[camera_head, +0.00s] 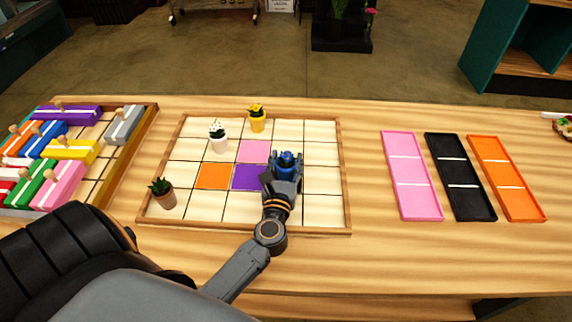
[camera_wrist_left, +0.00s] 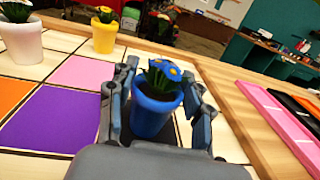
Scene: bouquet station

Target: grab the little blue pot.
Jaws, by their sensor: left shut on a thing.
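The little blue pot (camera_wrist_left: 152,114) holds green leaves and blue flowers with yellow centres. It stands upright between the fingers of my left gripper (camera_wrist_left: 158,105) in the left wrist view. In the head view the blue pot (camera_head: 285,169) shows at the tip of my left gripper (camera_head: 284,178), over the right part of the gridded board (camera_head: 347,190). The fingers are shut on the pot's sides. Its base is hidden, so I cannot tell whether it touches the board. My right gripper is not in view.
On the board stand a white pot (camera_head: 219,144), a yellow pot (camera_head: 257,124) and a brown pot (camera_head: 166,199). Pink (camera_head: 412,175), black (camera_head: 460,177) and orange (camera_head: 506,178) trays lie to the right. A tray of coloured blocks (camera_head: 143,124) is at left.

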